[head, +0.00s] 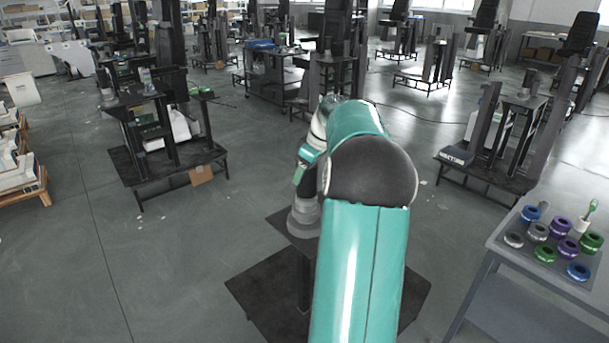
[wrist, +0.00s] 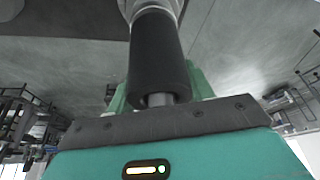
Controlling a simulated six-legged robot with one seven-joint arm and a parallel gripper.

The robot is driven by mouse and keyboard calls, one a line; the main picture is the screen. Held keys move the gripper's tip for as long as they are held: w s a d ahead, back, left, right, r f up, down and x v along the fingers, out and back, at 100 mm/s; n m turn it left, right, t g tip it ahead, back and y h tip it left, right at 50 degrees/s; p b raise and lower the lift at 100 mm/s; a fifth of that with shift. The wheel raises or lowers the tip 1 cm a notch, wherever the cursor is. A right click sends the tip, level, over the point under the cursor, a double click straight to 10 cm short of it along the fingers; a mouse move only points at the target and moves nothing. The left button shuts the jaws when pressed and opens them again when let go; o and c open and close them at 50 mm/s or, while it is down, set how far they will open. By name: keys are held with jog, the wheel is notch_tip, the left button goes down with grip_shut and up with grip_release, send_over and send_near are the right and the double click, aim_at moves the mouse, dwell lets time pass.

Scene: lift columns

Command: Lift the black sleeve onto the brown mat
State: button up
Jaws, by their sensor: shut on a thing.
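The black sleeve (wrist: 157,50) is a dark cylinder filling the middle of the wrist view. A grey rod end (wrist: 156,99) shows at its near end, and a grey base is at its far end. The green fingers of my gripper (wrist: 160,92) are on both sides of the sleeve, shut on it. In the head view my gripper (head: 303,172) is at the sleeve (head: 309,187), above a grey stepped base (head: 304,220) on a small dark stand. A small brown square (head: 202,175) lies at the edge of the left stand's low platform; I cannot tell if it is the mat.
A dark floor plate (head: 262,300) lies under the stand. A grey table (head: 495,262) with several coloured rings is at the right. A column stand (head: 140,140) is at the left and another (head: 500,150) at the right.

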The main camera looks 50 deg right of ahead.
notch_tip(320, 180, up, 18)
jog(key=shift+f, duration=0.2)
dwell(0.4)
jog(key=shift+r, duration=0.4)
dwell(0.6)
